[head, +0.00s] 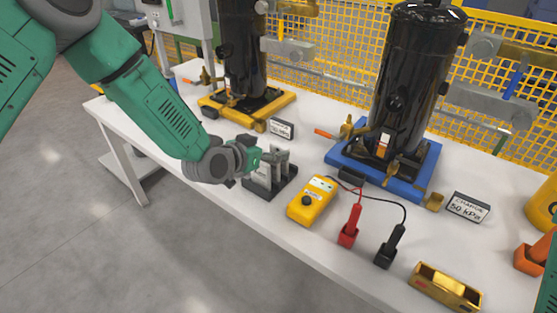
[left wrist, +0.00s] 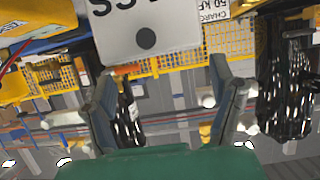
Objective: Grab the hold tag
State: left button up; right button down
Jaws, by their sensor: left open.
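A dark rack (head: 270,191) with upright grey tags (head: 262,176) stands near the front edge of the white table. My left gripper (head: 266,155) is at the top of these tags and hides part of them. In the left wrist view, my left gripper (left wrist: 162,75) is open, with nothing seen held between its fingers. A pale grey tag (left wrist: 180,28) with a dark round hole lies just beyond the fingertips; the letters "SS" show on it, cut off by the frame. I cannot read the word HOLD on any tag.
A yellow meter (head: 312,200) with red (head: 349,225) and black (head: 390,246) probes lies right of the rack. A black compressor on a blue base (head: 350,172) and another on a yellow base (head: 228,112) stand behind. A small sign (head: 281,129) is close behind the gripper.

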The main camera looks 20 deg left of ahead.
aim_at(279, 147)
pick_arm(q)
jog(key=shift+w+d, duration=0.2)
jog(key=shift+d, duration=0.15)
jog(key=shift+w+d+f, duration=0.25)
jog(key=w+f, duration=0.2)
jog(key=w, duration=0.1)
jog(key=shift+w+b, duration=0.1)
jog(key=shift+b, duration=0.25)
jog(key=shift+w+a+f, duration=0.15)
jog(key=shift+w, duration=0.2)
jog(key=shift+d, duration=0.45)
jog(key=c, duration=1.1)
